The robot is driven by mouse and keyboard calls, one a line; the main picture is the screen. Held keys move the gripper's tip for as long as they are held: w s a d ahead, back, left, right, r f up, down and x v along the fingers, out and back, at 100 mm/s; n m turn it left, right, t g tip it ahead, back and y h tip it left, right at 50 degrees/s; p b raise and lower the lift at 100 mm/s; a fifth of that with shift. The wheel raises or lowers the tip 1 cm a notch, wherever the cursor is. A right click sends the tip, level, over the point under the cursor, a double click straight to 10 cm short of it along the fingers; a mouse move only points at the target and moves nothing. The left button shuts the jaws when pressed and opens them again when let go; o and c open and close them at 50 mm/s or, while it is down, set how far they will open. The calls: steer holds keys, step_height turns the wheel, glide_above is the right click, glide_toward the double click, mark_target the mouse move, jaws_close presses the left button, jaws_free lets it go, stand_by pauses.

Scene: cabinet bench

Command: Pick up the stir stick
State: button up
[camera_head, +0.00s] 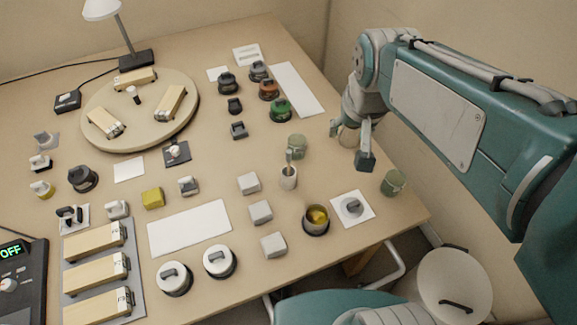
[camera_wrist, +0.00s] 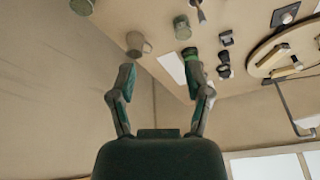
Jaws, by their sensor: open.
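The stir stick (camera_head: 288,158) stands tilted in a small pale cup (camera_head: 288,182) near the middle right of the table; its lower end is hidden inside the cup. In the wrist view, the stick (camera_wrist: 200,14) shows at the top edge, beyond the fingers. My gripper (camera_head: 350,145) is open and empty, to the right of and apart from the stick in the head view. Its two spread fingers also show in the wrist view (camera_wrist: 161,74).
A beige mug (camera_head: 348,138) is close to my fingers, partly hidden. Green lidded jars stand beside the cup (camera_head: 297,145) and near the right table edge (camera_head: 393,183). A dark-based pot (camera_head: 316,221) and white blocks (camera_head: 261,212) are nearby. A wall rises at the right.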

steer(key=w+a+f+g, duration=0.2)
steer(key=w+a+f, duration=0.25)
steer(key=w, duration=0.25)
steer(key=g, duration=0.1)
glide_above(288, 151)
steer(key=f, duration=0.7)
steer(key=shift+w+a+f, duration=0.1)
steer(key=shift+w+f, duration=0.15)
steer(key=shift+f, duration=0.1)
step_height(288, 151, down, 5)
steer(key=shift+f, duration=0.1)
steer(key=f, duration=0.5)
steer(key=shift+s+f, duration=0.25)
steer(key=shift+f, duration=0.15)
jaws_close()
